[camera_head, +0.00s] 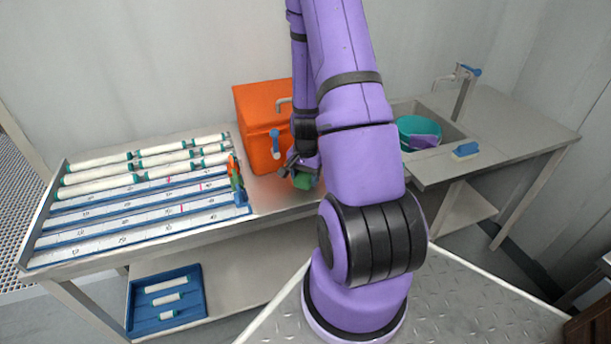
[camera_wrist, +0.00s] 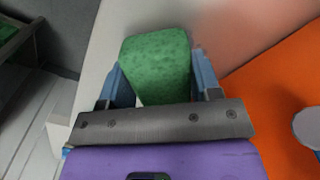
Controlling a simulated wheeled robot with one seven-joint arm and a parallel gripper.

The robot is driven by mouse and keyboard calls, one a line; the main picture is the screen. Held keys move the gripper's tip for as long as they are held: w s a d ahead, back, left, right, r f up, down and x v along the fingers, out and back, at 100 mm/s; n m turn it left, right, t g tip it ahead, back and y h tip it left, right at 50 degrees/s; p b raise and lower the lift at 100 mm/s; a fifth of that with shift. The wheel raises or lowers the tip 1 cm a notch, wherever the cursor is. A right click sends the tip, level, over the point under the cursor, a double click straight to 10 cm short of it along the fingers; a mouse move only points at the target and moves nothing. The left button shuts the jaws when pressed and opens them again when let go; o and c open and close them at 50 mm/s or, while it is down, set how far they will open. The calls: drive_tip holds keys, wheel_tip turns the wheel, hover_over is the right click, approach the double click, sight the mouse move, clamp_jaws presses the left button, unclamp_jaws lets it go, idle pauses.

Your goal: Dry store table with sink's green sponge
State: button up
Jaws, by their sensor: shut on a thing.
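My gripper (camera_head: 301,172) is shut on the green sponge (camera_head: 303,181), over the steel store table (camera_head: 275,202) just in front of the orange box. In the wrist view the green sponge (camera_wrist: 157,62) sits between the two blue fingers. It hangs low by the table top; I cannot tell whether it touches the surface. The sink (camera_head: 452,131) is in the counter on the right. My arm hides the middle of the table.
An orange box (camera_head: 257,110) with a tap stands behind my gripper. On the left lies a rack (camera_head: 140,232) with several white membrane vessels (camera_head: 98,176). A blue tray (camera_head: 140,311) sits on the lower shelf.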

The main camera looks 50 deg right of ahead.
drive_tip(key=shift+f, duration=0.9)
drive_tip(key=shift+w+d+r, duration=0.1)
drive_tip(key=shift+w+d, duration=0.45)
drive_tip(key=shift+w, duration=0.3)
drive_tip(key=shift+w+d, duration=0.5)
drive_tip(key=shift+w, duration=0.35)
drive_tip(key=shift+s+a, duration=0.5)
drive_tip(key=shift+s, duration=0.35)
drive_tip(key=shift+s+a, duration=0.5)
drive_tip(key=shift+s, duration=0.3)
drive_tip(key=shift+a, duration=0.1)
drive_tip(key=shift+w+d+f, duration=0.15)
drive_tip(key=shift+w+d, duration=0.35)
drive_tip(key=shift+w, duration=0.35)
drive_tip(key=shift+w+d+f, duration=0.1)
drive_tip(key=shift+w+d, duration=0.4)
drive_tip(key=shift+w, duration=0.35)
drive_tip(key=shift+c, duration=0.3)
drive_tip(key=shift+r, duration=0.1)
